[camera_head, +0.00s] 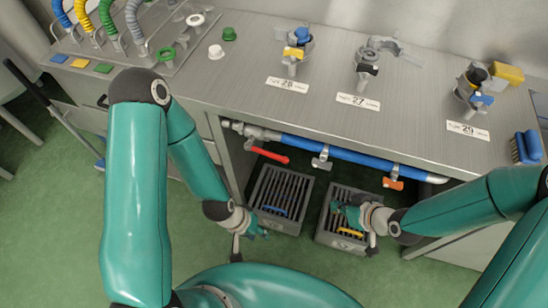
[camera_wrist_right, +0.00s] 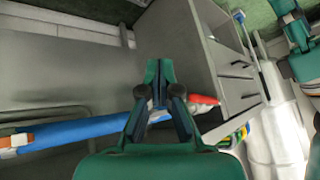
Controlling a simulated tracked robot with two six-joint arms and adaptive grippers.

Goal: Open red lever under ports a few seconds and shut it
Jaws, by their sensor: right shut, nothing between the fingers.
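The red lever (camera_head: 270,155) is on the blue pipe (camera_head: 345,155) below the counter's front edge, near the pipe's left end. It points right and slightly down, along the pipe. In the right wrist view the red lever (camera_wrist_right: 204,99) shows just right of my fingers, partly hidden behind them. My right gripper (camera_head: 345,212) is shut and empty, below and to the right of the lever, apart from it in the head view. It also shows in the wrist view (camera_wrist_right: 158,72). My left gripper (camera_head: 255,229) is below the lever; its opening is too small to tell.
Ports with fittings (camera_head: 296,45) and number labels stand on the metal counter (camera_head: 230,80). An orange-handled valve (camera_head: 393,183) sits further right on the pipe. Two grey slatted crates (camera_head: 280,190) (camera_head: 325,222) stand on the green floor beneath. A blue brush (camera_head: 526,147) lies at right.

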